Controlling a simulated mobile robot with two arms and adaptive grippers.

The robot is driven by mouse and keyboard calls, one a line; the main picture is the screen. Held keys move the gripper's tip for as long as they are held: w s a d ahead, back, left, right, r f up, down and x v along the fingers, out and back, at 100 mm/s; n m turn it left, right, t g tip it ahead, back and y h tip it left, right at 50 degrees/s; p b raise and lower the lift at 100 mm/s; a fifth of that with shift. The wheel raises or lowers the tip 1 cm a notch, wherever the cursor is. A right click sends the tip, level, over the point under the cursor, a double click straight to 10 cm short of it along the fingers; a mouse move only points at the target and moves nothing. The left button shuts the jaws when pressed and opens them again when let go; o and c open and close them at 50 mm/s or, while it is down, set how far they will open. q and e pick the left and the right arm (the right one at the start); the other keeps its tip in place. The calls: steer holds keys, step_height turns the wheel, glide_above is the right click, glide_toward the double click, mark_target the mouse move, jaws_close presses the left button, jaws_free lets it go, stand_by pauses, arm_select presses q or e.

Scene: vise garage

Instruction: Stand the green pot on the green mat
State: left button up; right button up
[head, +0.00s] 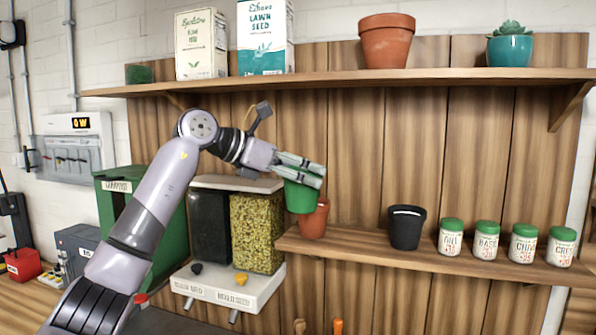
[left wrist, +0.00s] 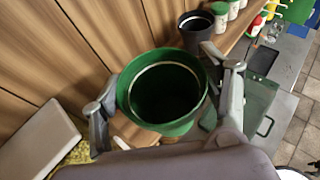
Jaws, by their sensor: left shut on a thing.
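The green pot (head: 300,197) is held upright in my left gripper (head: 314,176), in front of the wooden back wall near the left end of the lower shelf. In the left wrist view the round, empty-looking green pot (left wrist: 163,92) sits between the two fingers, one on each side of its rim. My left gripper is shut on it. In the head view the fingers cover its upper part. I cannot make out a green mat for certain in either view. My right gripper is not in view.
A terracotta pot (head: 314,222) stands just behind and below the green pot. The lower shelf (head: 350,249) also bears a black pot (head: 407,228) and several green-lidded jars (head: 487,235). A seed dispenser (head: 257,232) stands left. The upper shelf (head: 330,80) runs above.

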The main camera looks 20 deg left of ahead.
mark_target(295, 195)
arm_select(q)
steer(key=shift+s+a+f, duration=0.25)
steer(key=shift+s+f, duration=0.1)
steer(key=shift+s, duration=0.1)
steer(key=shift+s+a+f, duration=0.2)
steer(key=shift+s+f, duration=0.1)
steer(key=shift+s, duration=0.15)
steer(key=f, duration=0.2)
steer(key=s+d+f, duration=0.1)
steer(key=shift+d+f, duration=0.1)
steer(key=shift+f, duration=0.05)
steer(key=s+f+m+h, duration=0.1)
steer(key=s+f, duration=1.1)
steer(key=f, duration=0.4)
steer(key=s+f+m+g+h, duration=0.1)
steer(key=s+f, duration=1.2)
steer(key=f, duration=0.4)
steer(key=shift+s+d, duration=0.15)
steer(key=shift+d, duration=0.2)
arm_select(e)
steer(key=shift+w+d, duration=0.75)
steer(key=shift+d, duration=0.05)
arm_select(q)
steer(key=shift+a, duration=0.1)
